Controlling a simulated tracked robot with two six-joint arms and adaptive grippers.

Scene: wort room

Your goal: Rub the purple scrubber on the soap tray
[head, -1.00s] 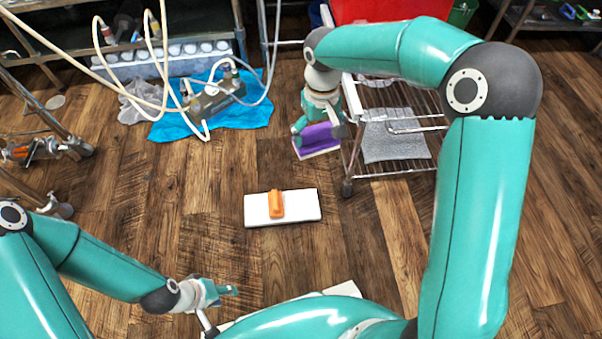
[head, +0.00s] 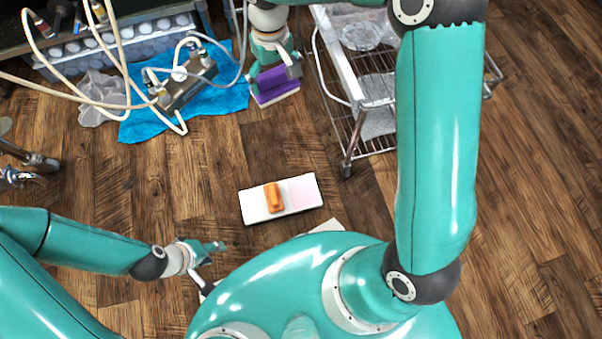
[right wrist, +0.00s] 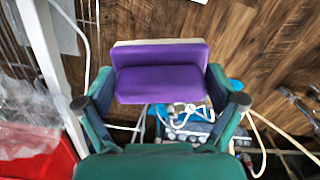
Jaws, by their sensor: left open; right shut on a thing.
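The purple scrubber (head: 279,79) has a pale underside and is held in the air by my right gripper (head: 276,70). In the right wrist view the scrubber (right wrist: 160,75) sits between the two fingers of my right gripper (right wrist: 160,95), which are shut on it. A white flat tray (head: 256,213), apparently the soap tray, lies on the floor in the middle. My left gripper (head: 217,247) is open and empty, nearer me and left of the tray.
A wire-shelf cart (head: 348,110) stands right of the scrubber. A blue cloth (head: 222,97) with a hosed metal device (head: 186,88) lies at the back left. Another pale flat thing (head: 328,226) is partly hidden by my body. Bare wooden floor surrounds the tray.

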